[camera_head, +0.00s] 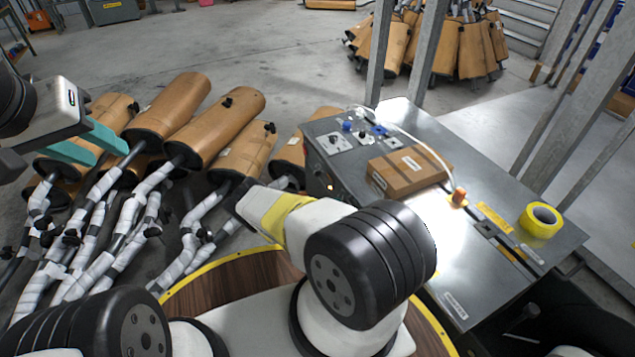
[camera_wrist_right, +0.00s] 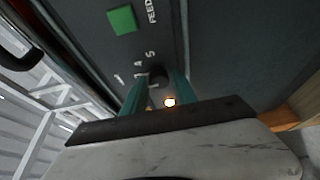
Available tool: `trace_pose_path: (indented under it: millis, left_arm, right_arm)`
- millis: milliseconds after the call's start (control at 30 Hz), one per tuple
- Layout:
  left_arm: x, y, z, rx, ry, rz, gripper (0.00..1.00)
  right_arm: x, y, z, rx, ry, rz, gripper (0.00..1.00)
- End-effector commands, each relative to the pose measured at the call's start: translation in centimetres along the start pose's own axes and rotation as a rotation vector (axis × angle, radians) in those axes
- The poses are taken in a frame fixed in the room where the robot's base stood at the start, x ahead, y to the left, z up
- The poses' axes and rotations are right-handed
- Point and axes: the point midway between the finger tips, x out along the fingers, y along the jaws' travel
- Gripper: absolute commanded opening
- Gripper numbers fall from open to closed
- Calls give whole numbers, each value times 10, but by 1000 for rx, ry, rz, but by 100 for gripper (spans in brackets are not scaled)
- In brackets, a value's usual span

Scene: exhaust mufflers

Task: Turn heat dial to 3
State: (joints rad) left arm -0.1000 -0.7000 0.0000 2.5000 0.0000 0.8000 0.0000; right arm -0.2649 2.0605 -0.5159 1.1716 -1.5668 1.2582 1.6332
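The heat dial (camera_wrist_right: 158,76) is a small black knob on a dark panel in the right wrist view, with white numbers partly around it. Its pointer is too small to read. My right gripper (camera_wrist_right: 159,82) has its two teal fingers on either side of the dial; whether they press on it is unclear. In the head view the right fingers are hidden behind my own arm, beside the near-left side of the grey machine (camera_head: 510,270). My left gripper (camera_head: 111,153) is open and empty above the mufflers at the left.
A cardboard box (camera_head: 410,171) and yellow tape roll (camera_head: 541,220) sit on the machine. Wrapped mufflers (camera_head: 215,125) crowd the floor at left. Metal posts (camera_head: 425,50) stand behind the machine.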

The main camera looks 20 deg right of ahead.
Motion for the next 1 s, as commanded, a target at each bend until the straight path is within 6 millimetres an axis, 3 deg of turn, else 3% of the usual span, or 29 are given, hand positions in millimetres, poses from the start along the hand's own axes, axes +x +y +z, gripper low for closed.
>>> trace_pose_path:
  millis: [67,433,800,1000]
  left_arm:
    - [0,0,0,0,0,0,36]
    - [0,0,0,0,0,0,36]
    - [0,0,0,0,0,0,36]
    - [0,0,0,0,0,0,36]
  right_arm:
    - [0,0,0,-1,0,0,50]
    - [-4,0,-1,0,1,0,50]
    - [-62,0,-1,-1,3,0,50]
    - [-77,0,0,-1,1,0,50]
